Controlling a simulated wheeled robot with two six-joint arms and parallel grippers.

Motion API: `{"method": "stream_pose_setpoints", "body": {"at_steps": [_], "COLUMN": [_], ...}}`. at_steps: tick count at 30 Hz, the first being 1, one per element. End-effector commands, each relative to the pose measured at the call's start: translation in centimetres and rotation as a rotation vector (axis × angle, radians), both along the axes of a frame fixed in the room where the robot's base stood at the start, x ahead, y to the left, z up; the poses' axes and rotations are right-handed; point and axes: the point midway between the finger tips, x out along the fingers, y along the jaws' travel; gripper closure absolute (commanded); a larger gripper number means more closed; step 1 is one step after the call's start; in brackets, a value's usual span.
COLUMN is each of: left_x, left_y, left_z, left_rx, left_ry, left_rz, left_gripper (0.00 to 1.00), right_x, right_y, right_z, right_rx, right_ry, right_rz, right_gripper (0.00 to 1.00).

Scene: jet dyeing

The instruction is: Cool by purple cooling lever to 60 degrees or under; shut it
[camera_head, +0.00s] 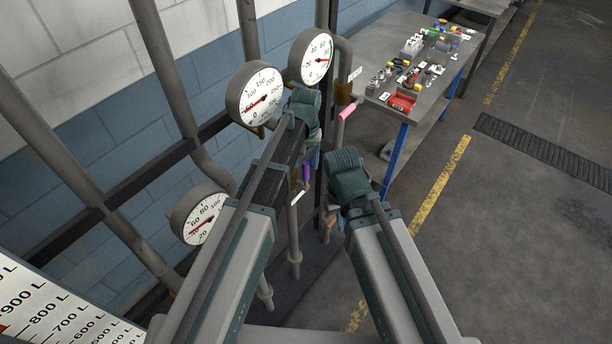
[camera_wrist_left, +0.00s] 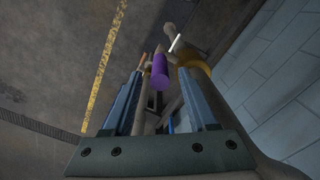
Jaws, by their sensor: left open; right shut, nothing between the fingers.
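The purple cooling lever (camera_head: 306,172) shows beside the left gripper in the head view. In the left wrist view the purple lever (camera_wrist_left: 159,72) lies ahead, between the lines of the two fingers. My left gripper (camera_head: 314,158) is open, with a visible gap on both sides of the lever. My right gripper (camera_head: 341,224) is lower and to the right, shut and empty, near an orange handle (camera_head: 333,222). Three round dials show: one marked to 250 (camera_head: 256,94), one with a green band (camera_head: 316,58), and a lower one (camera_head: 199,214). Their exact readings are unclear.
Grey vertical pipes (camera_head: 163,70) run along the wall. A pink handle (camera_head: 347,113) sticks out to the right of the left gripper. A litre scale (camera_head: 60,315) is at bottom left. A table (camera_head: 385,40) with small parts stands at the back right; the floor beyond is open.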

Motion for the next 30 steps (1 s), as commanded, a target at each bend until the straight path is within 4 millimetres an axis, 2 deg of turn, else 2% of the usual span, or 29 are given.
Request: {"method": "stream_pose_setpoints", "body": {"at_steps": [1, 12, 23, 24, 26, 30], "left_x": [0.0, 0.0, 0.0, 0.0, 0.0, 0.0], "left_y": [0.0, 0.0, 0.0, 0.0, 0.0, 0.0], "left_z": [-1.1, -5.5, -5.8, -5.8, -5.8, -5.8], "left_rx": [0.000, 0.000, 0.000, 0.000, 0.000, 0.000], "left_ry": [0.000, 0.000, 0.000, 0.000, 0.000, 0.000], "left_rz": [0.000, 0.000, 0.000, 0.000, 0.000, 0.000], "left_gripper": [0.42, 0.42, 0.42, 0.44, 0.54, 0.80], "right_x": [0.0, 0.0, 0.0, 0.0, 0.0, 0.0], "right_y": [0.0, 0.0, 0.0, 0.0, 0.0, 0.0], "right_z": [-1.2, -5.5, -5.8, -5.8, -5.8, -5.9], "right_rx": [0.000, 0.000, 0.000, 0.000, 0.000, 0.000], "right_ry": [0.000, -0.002, -0.002, -0.002, -0.002, -0.002], "right_rz": [-0.001, -0.001, 0.000, 0.000, 0.000, 0.000], "right_gripper": [1.00, 1.00, 1.00, 1.00, 1.00, 1.00]}}
